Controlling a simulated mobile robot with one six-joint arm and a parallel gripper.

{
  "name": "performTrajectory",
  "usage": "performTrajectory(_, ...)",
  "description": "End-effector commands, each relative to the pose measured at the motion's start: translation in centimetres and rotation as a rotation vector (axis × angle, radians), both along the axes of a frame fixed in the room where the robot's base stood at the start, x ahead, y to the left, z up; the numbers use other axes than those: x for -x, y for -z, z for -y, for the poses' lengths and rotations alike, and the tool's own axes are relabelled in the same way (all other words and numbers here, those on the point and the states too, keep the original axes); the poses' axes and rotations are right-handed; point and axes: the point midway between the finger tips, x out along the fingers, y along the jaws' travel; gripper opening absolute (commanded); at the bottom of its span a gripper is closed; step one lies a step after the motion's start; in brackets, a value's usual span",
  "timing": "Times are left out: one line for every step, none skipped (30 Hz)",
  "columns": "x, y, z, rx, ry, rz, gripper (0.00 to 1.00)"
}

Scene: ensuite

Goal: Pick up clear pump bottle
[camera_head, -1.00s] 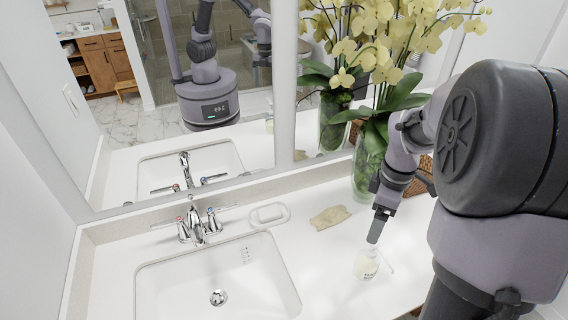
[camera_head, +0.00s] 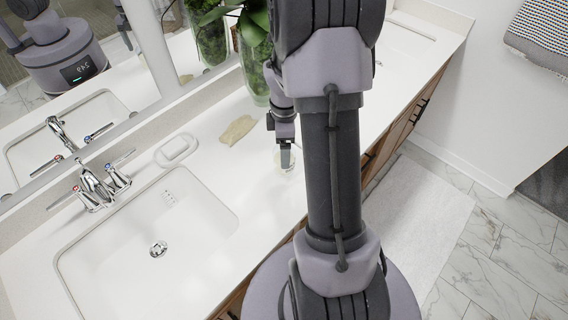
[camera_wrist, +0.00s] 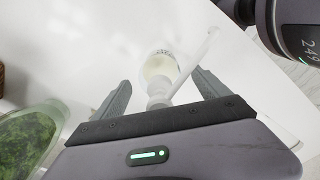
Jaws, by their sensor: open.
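The clear pump bottle (camera_wrist: 160,66) stands on the white counter, with pale liquid inside and a white pump head and spout. In the wrist view my gripper (camera_wrist: 165,92) is open, with one finger on each side of the pump head. The bottle's body lies beyond the fingertips. In the head view the bottle (camera_head: 288,160) is mostly hidden behind my gripper (camera_head: 285,158) and arm. I cannot tell whether a finger touches the pump.
A glass vase with green filling (camera_head: 254,70) stands near the mirror; it also shows in the wrist view (camera_wrist: 30,135). A beige cloth (camera_head: 237,130), a soap dish (camera_head: 176,150), the faucet (camera_head: 98,186) and the sink (camera_head: 150,215) lie left of my gripper.

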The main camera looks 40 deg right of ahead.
Motion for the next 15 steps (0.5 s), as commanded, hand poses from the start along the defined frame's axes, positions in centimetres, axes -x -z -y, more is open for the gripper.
performTrajectory(0.04, 1.42, -0.07, -0.002, 0.0, -0.002, 0.85)
performTrajectory(0.04, 1.84, -0.09, -0.002, 0.001, -0.002, 0.85)
performTrajectory(0.02, 2.12, -0.07, -0.001, 0.001, -0.001, 0.85)
performTrajectory(0.01, 2.13, -0.07, -0.001, 0.001, -0.001, 0.85)
performTrajectory(0.0, 2.05, -0.06, 0.0, 0.001, 0.0, 0.85)
performTrajectory(-0.01, 1.96, -0.06, -0.001, 0.001, 0.001, 0.85)
performTrajectory(-0.01, 1.93, -0.06, -0.001, 0.001, 0.001, 0.85)
performTrajectory(-0.01, 1.91, -0.06, 0.0, 0.001, 0.0, 0.85)
performTrajectory(0.0, 1.9, -0.06, 0.0, 0.001, 0.0, 0.8)
performTrajectory(0.0, 1.89, -0.06, 0.0, 0.001, 0.0, 0.74)
performTrajectory(0.0, 1.89, -0.06, 0.0, 0.001, 0.0, 0.68)
performTrajectory(0.0, 1.88, -0.06, 0.0, 0.001, 0.0, 0.6)
performTrajectory(0.0, 1.88, -0.06, 0.0, 0.001, 0.0, 0.54)
performTrajectory(0.0, 1.88, -0.05, 0.0, 0.001, 0.0, 0.48)
performTrajectory(0.0, 1.88, -0.05, 0.0, 0.001, 0.0, 0.4)
